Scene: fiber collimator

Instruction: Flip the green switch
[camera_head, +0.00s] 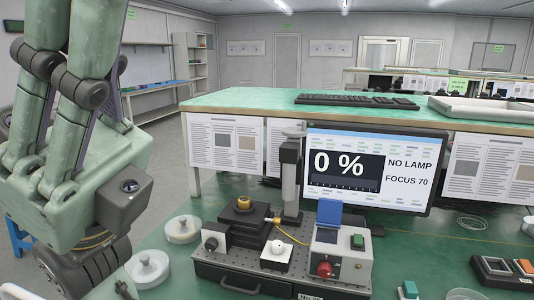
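A green switch (357,241) sits on top of a grey box (345,262), towards its right side. The box stands at the right end of a dark optical base (232,279) on the green bench. A red knob (324,269) is on the box's front, and a blue flap (329,213) stands up at its back. The screen behind reads 0 %, NO LAMP and FOCUS 70. My arm (80,160) fills the left side of the picture, apart from the box. I cannot make out my gripper's fingers in this view.
A dark post (290,175), a brass-topped mount (243,205) and a small white block (277,254) stand on the base left of the box. White round pieces (148,268) lie near my arm. A tray with coloured parts (505,271) lies at right.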

